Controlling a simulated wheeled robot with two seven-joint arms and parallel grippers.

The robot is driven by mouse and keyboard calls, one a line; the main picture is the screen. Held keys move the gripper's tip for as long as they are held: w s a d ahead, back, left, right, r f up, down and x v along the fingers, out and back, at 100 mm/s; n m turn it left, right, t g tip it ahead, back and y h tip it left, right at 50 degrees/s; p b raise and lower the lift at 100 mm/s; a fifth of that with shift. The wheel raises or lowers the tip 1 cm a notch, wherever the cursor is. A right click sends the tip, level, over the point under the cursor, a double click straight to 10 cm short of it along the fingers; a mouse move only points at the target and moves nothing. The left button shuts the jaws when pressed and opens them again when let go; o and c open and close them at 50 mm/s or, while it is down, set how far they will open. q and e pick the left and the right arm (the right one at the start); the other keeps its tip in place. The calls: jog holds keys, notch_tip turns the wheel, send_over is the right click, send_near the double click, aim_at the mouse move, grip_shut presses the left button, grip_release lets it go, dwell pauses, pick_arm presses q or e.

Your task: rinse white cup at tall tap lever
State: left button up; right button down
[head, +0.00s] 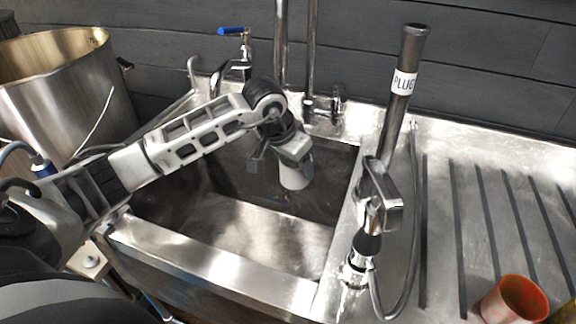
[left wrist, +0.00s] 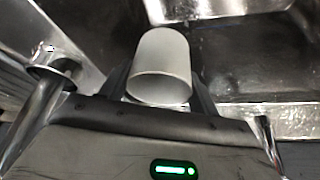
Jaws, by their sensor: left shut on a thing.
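The white cup (head: 294,179) is held over the sink basin (head: 250,240), below the level of the sink's rim. My left gripper (head: 290,162) is shut on it and hides its upper part in the head view. In the left wrist view the cup (left wrist: 165,62) sits between the two dark fingers, its open mouth towards the camera. The tall tap (head: 281,50) rises behind the sink, with a metal fitting, perhaps its lever (head: 338,103), to the right of the cup. I see no clear stream of water on the cup. My right gripper is out of view.
A black-and-metal tube labelled PLUG (head: 403,82) stands at the sink's right edge. A tap with a blue lever (head: 231,31) is at the back left. A large metal pot (head: 70,85) is at far left. An orange-red cup (head: 514,300) stands on the ridged drainboard (head: 440,190).

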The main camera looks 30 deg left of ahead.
aim_at(301, 180)
pick_arm(q)
jog(key=shift+s+d, duration=2.1)
jog(key=shift+s, duration=0.05)
jog(key=shift+r, duration=0.1)
jog(key=s+d+r+p, duration=0.2)
jog(key=s+d+r, duration=0.1)
jog(key=r, duration=0.1)
jog(key=shift+s+d, duration=0.25)
jog(key=shift+s, duration=0.05)
dwell(0.4)
